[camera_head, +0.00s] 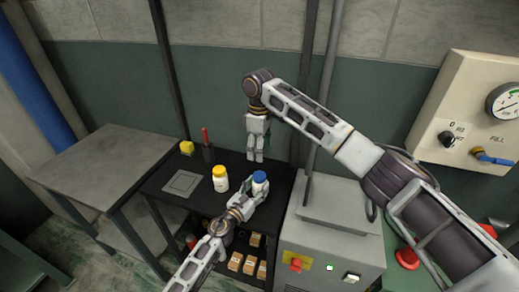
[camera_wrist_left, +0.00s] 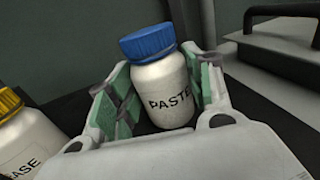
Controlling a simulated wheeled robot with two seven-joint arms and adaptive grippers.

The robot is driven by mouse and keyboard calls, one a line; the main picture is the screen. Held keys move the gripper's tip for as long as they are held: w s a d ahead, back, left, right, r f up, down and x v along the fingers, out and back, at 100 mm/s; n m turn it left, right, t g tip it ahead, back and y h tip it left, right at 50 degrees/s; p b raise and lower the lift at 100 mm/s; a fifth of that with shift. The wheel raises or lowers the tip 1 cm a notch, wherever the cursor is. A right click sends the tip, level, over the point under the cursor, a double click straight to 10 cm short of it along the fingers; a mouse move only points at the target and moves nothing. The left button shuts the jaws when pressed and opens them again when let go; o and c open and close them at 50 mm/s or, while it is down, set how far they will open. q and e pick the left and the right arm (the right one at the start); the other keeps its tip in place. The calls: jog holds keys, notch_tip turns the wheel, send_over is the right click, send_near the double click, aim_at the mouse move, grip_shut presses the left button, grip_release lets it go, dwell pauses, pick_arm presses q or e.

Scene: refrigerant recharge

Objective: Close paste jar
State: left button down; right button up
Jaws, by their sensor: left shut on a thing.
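The paste jar (camera_head: 257,187) is white with a blue lid (camera_head: 260,176) on its top. In the left wrist view the jar (camera_wrist_left: 165,100) shows the label PASTE, and the blue lid (camera_wrist_left: 148,42) sits on its mouth; I cannot tell how tightly. My left gripper (camera_head: 254,190) is shut on the jar, with green-padded fingers on both sides of its body.
A yellow-lidded white jar (camera_head: 220,182) stands left of the paste jar on the black table (camera_head: 160,200). A grey square plate (camera_head: 181,183), a dark cup with a red-handled tool (camera_head: 207,148) and a yellow block (camera_head: 187,148) are farther left. A grey machine (camera_head: 335,235) stands right.

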pick_arm(q)
jog(key=c, duration=0.5)
grip_release()
jog(key=shift+c, duration=0.2)
jog(key=shift+s, duration=0.1)
jog(key=shift+v, duration=5.9)
jog(key=shift+a+f, duration=0.1)
